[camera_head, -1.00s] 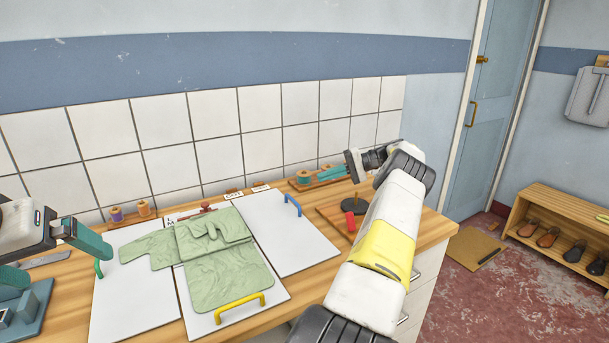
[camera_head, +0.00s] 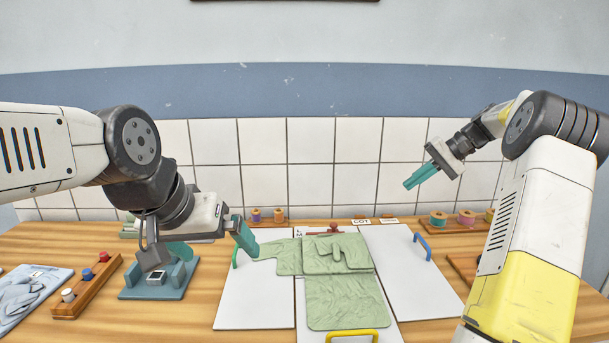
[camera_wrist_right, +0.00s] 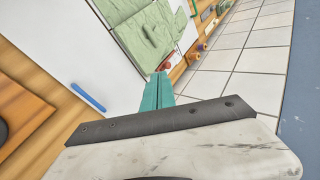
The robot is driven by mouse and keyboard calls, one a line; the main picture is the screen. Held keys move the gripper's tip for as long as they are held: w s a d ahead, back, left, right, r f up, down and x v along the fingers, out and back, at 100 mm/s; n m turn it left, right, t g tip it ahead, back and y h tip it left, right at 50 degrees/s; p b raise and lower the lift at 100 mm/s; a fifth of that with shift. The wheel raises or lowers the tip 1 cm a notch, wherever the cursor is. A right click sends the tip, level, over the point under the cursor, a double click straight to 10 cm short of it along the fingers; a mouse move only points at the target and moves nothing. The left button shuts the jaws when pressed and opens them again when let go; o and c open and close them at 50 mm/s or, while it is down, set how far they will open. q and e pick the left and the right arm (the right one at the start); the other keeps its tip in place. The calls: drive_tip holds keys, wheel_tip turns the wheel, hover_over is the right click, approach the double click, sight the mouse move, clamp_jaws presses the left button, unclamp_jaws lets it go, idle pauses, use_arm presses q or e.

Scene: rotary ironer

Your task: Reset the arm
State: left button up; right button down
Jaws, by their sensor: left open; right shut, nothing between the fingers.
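My right gripper (camera_head: 408,186) is raised in front of the tiled wall at the right. Its teal fingers are shut with nothing between them, and they also show shut in the right wrist view (camera_wrist_right: 157,82). My left gripper (camera_head: 219,254) is open and empty, low over the left part of the table. One finger is close to the green handle (camera_head: 235,258); I cannot tell whether they touch. A light green garment (camera_head: 345,290), partly folded, lies on the white board panels (camera_head: 258,303). Neither gripper holds it.
The boards also have a yellow handle (camera_head: 351,335) and a blue handle (camera_head: 422,246). A teal stand (camera_head: 150,292) is under my left gripper. A wooden rack of spools (camera_head: 77,290) and a grey-blue folded cloth (camera_head: 28,296) lie left. More thread spools (camera_head: 466,219) stand back right.

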drive_tip(key=s+a+r+n+h, duration=0.2)
drive_tip(key=s+a+r+h, duration=0.4)
drive_tip(key=s+a, duration=0.75)
drive_tip(key=s+a+f+n+t, duration=0.1)
drive_tip(key=s+f+t, duration=0.1)
drive_tip(key=s, duration=0.7)
drive_tip(key=s+a+f+n+t, duration=0.1)
drive_tip(key=s+a+f+t, duration=0.1)
drive_tip(key=s, duration=0.8)
drive_tip(key=shift+s+f+h, duration=0.15)
drive_tip(key=shift+f+h, duration=0.1)
drive_tip(key=shift+h, duration=0.05)
